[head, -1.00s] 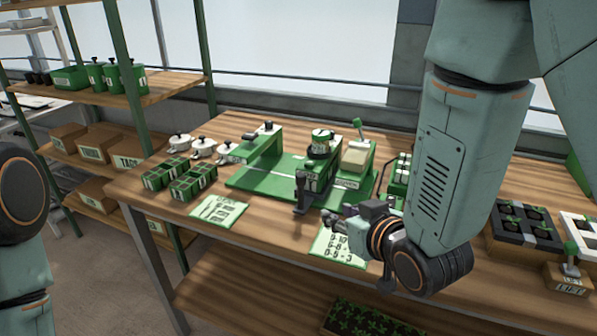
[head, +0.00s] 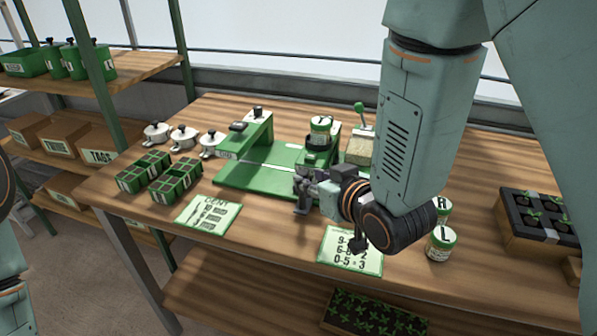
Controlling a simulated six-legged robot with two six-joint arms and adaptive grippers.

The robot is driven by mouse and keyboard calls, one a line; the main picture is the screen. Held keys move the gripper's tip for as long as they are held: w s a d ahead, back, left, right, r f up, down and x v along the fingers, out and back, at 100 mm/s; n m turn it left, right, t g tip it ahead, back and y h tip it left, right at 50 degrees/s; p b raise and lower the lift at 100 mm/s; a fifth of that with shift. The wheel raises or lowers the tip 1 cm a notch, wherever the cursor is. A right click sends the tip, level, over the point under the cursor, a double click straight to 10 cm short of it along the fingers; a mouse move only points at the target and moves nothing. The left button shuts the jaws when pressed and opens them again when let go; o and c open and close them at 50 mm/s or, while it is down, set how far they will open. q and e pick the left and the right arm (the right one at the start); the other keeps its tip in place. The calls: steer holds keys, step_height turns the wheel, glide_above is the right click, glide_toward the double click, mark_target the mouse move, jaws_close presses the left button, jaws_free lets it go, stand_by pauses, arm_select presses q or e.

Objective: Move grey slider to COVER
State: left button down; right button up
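The green tray seeder (head: 232,178) stands on the wooden bench, with a round green-and-white jar (head: 320,128) on its raised part. At its front is a dark grey piece (head: 301,208), apparently the grey slider, mostly hidden by my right gripper. My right gripper (head: 300,184) reaches in from the right and its fingertips are at this piece. I cannot tell whether they touch it or how far apart they are. The word COVER is not readable. My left gripper is out of the picture; only part of my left arm shows at the left edge.
White lidded pots (head: 183,138) and green cell trays (head: 175,185) stand left of the seeder. Two printed cards (head: 207,214) (head: 350,250) lie at the front edge. Jars marked R and L (head: 441,244) stand right of my wrist. A black plant tray (head: 540,222) is farther right.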

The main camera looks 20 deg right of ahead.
mark_target(305, 176)
steer(key=shift+x, duration=2.6)
steer(key=shift+d, duration=0.15)
jaws_close()
